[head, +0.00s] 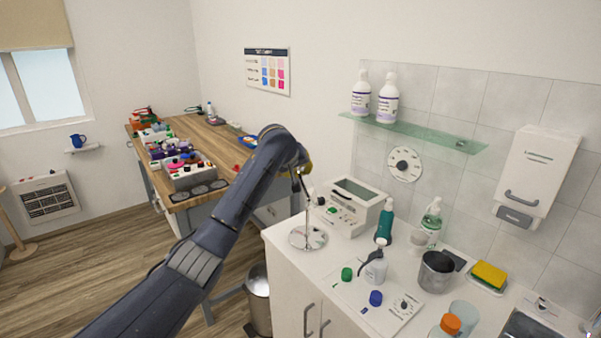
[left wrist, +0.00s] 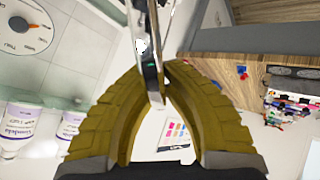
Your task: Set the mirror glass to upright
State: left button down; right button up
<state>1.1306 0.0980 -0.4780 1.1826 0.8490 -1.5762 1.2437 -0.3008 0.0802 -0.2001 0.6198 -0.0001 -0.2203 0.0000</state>
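The mirror stands on the white counter at its left end, with a round shiny base (head: 308,238) and a thin upright stem (head: 306,205). Its glass is mostly hidden behind my left arm and gripper in the head view. In the left wrist view the mirror glass (left wrist: 154,82) shows nearly edge-on as a thin strip between the yellow fingers. My left gripper (head: 307,167) is at the top of the stem; its fingertips (left wrist: 158,66) close in on both sides of the strip and appear to touch it. My right gripper is not in view.
A white device (head: 352,207) stands just right of the mirror. A glass shelf (head: 420,133) with two white bottles hangs above. A wooden bench (head: 213,140) stands behind left.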

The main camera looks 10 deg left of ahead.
pick_arm(q)
jog(key=d+m+y, duration=0.1)
jog(key=d+y, duration=0.1)
jog(key=shift+w+r+m+g+y, duration=0.1)
jog(key=shift+r+m+g+y, duration=0.05)
jog(key=shift+m+g+y, duration=0.25)
jog(key=shift+y, duration=0.3)
jog(key=shift+d, duration=0.1)
jog(key=c, duration=1.5)
grip_release()
